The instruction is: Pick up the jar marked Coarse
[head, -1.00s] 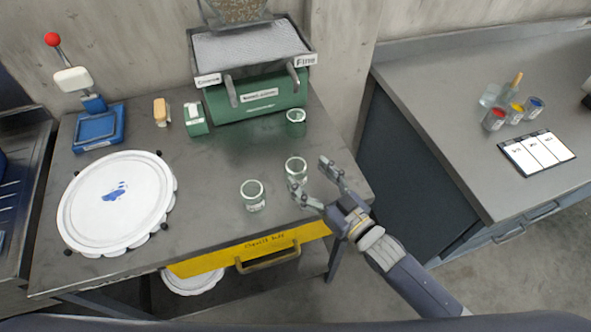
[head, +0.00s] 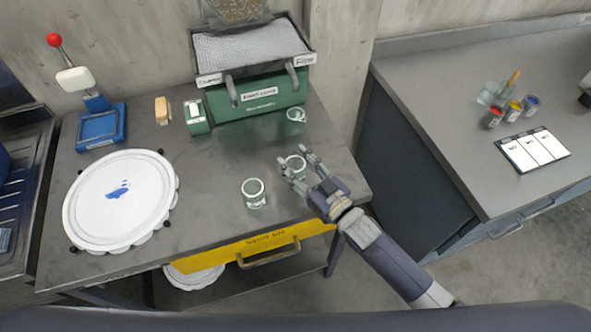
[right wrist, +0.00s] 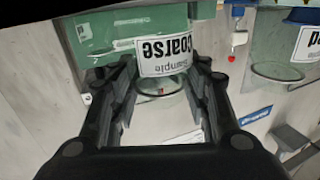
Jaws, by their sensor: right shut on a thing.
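The jar marked Coarse (head: 296,164) is a small clear glass jar near the table's front right. In the right wrist view its white label (right wrist: 165,55) reads "Sample Coarse", upside down, between my fingers. My right gripper (head: 297,159) is shut on this jar, one finger on each side. I cannot tell whether its base touches the table. A second glass jar (head: 254,193) stands to the left; in the right wrist view a labelled jar (right wrist: 285,50) shows at the right, its word cut off. A third jar (head: 295,121) stands by the green machine. My left gripper is not in view.
The green machine (head: 258,97) with a grey tray stands at the back. A round white lid-like disc (head: 120,200) lies at left, near a blue press (head: 100,127). A yellow drawer (head: 215,253) fronts the table. Table space between the disc and the jars is clear.

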